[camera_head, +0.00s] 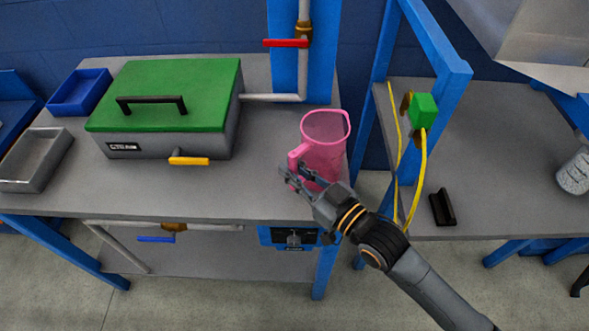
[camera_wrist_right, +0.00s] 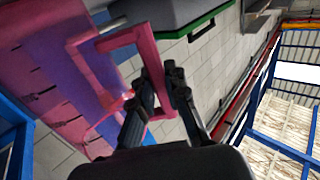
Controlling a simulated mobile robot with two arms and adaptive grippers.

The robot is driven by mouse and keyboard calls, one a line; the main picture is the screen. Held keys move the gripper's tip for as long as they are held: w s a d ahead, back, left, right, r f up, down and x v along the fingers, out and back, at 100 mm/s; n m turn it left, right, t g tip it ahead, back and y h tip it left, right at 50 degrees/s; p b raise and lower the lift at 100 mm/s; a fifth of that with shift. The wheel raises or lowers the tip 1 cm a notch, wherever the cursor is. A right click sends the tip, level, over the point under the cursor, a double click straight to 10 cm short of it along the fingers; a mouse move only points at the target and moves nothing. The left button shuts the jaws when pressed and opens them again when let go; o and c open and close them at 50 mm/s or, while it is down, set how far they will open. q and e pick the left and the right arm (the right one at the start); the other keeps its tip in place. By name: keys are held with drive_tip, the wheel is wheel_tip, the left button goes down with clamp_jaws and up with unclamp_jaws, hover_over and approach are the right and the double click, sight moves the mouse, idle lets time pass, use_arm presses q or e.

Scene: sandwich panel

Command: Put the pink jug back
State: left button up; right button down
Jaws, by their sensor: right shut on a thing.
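The pink jug (camera_head: 326,128) is at the right end of the grey steam-table bench, near its front corner. It looks about upright; I cannot tell whether its base touches the bench. My right gripper (camera_head: 291,176) reaches it from the front right and is shut on its handle. In the right wrist view the right gripper's fingers (camera_wrist_right: 162,80) close around one side of the pink handle (camera_wrist_right: 108,42). The jug's body (camera_wrist_right: 55,75) fills the left of that view. The lower part of the jug is partly hidden behind the gripper in the head view. My left gripper is not in view.
A green-lidded grey box (camera_head: 190,95) with a black handle stands on the bench (camera_head: 240,190), left of the jug. A blue tray (camera_head: 80,92) and a metal tray (camera_head: 32,160) lie further left. A pipe with a red lever (camera_head: 285,43) stands behind. A gap separates the right-hand table (camera_head: 490,150).

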drive_tip(key=shift+f, duration=0.15)
drive_tip(key=c, duration=1.5)
unclamp_jaws()
drive_tip(key=shift+o, duration=0.7)
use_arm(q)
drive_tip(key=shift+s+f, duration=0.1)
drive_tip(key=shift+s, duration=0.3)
use_arm(e)
drive_tip(key=shift+r, duration=0.2)
use_arm(q)
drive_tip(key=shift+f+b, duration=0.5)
drive_tip(key=shift+b, duration=0.05)
use_arm(e)
drive_tip(key=v, duration=1.2)
